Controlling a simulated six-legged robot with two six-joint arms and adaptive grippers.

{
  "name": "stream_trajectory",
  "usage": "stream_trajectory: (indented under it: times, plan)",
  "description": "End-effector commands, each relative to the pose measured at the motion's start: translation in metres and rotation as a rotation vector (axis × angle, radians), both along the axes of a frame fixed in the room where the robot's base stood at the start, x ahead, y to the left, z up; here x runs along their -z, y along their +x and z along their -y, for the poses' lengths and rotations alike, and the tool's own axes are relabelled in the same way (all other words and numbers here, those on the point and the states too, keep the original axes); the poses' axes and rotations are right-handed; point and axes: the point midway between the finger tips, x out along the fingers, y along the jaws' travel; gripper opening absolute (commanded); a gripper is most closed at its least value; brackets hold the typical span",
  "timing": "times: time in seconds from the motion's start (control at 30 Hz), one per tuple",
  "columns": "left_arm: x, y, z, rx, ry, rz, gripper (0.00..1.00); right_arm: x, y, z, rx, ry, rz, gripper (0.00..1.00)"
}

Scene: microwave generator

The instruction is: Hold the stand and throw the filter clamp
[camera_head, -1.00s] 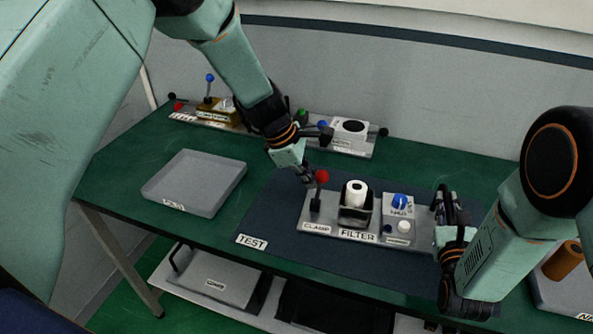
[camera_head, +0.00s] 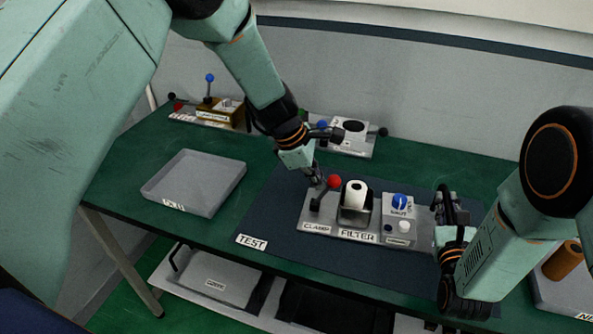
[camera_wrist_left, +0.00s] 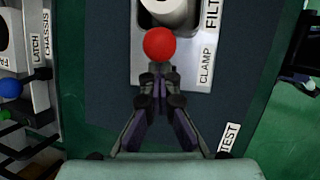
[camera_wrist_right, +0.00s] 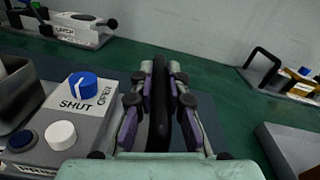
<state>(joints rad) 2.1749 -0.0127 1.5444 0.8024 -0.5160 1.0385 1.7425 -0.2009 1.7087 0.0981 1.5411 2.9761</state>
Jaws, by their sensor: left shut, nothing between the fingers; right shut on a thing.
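The grey test stand (camera_head: 319,227) sits on the dark mat, with a filter label and a clamp label on its front. The clamp lever has a red ball (camera_head: 334,181) and leans to the right, toward the white filter roll (camera_head: 356,193) in its dark holder. My left gripper (camera_head: 317,182) is shut and empty just left of the ball. In the left wrist view its closed tips (camera_wrist_left: 159,76) are right by the red ball (camera_wrist_left: 159,43); whether they touch is unclear. My right gripper (camera_head: 444,203) is shut on the stand's black handle (camera_wrist_right: 159,105) at its right end.
A blue knob (camera_wrist_right: 82,84) marked shut and open is on the stand. An empty grey tray (camera_head: 196,184) lies to the left. Fixtures with a blue-ball lever (camera_head: 210,78) and a white block (camera_head: 351,135) stand at the back. An orange-brown cylinder (camera_head: 563,261) is at the right.

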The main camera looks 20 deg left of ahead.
Motion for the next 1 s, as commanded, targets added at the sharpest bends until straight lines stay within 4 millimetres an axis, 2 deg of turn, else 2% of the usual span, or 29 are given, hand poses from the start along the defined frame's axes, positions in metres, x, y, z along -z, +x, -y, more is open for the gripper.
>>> stream_trajectory:
  times: [0.03,0.73,1.0]
  plan:
    - [0.000,0.000,0.002,0.001,-0.002,-0.001,0.00,0.008,-0.004,-0.004,-0.012,-0.003,-0.021,0.00]
    - [-0.036,-0.002,-0.018,-0.001,-0.001,0.000,0.00,0.008,-0.004,-0.002,-0.007,-0.002,-0.021,0.00]
    - [-0.040,-0.003,-0.020,0.000,0.000,-0.001,0.00,0.008,-0.004,-0.002,-0.006,-0.002,-0.020,0.00]
